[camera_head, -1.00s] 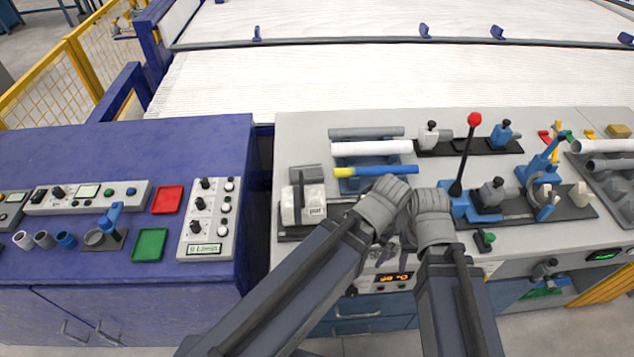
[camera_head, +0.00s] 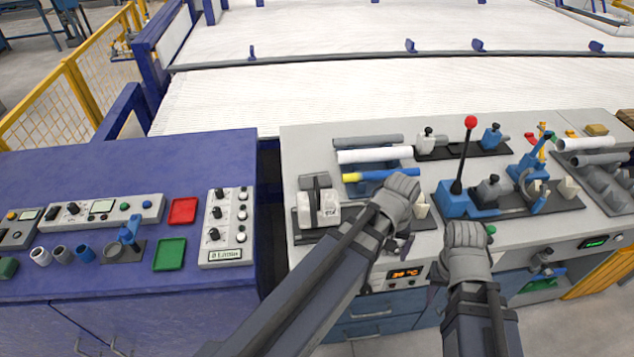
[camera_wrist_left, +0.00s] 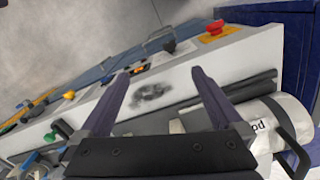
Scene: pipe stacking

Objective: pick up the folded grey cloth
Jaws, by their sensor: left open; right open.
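I cannot clearly make out a folded grey cloth in either view. A dark grey, blurry patch (camera_wrist_left: 152,93) shows on the pale console face in the left wrist view; I cannot tell whether it is a cloth or a stain. My left gripper (camera_head: 395,243) is over the front edge of the grey bench. In the left wrist view its two fingers (camera_wrist_left: 162,97) are open, with the patch between them in the picture and nothing held. My right gripper (camera_head: 467,238) is at the bench's front edge, right of the left one; its fingertips are hidden.
A white labelled block (camera_head: 318,208) with a grey handle stands left of my left gripper. A blue-and-yellow pipe (camera_head: 375,174) and white pipe (camera_head: 375,155) lie behind it. A red-knobbed lever (camera_head: 465,155) rises behind my right gripper. The blue bench (camera_head: 90,170) is at left.

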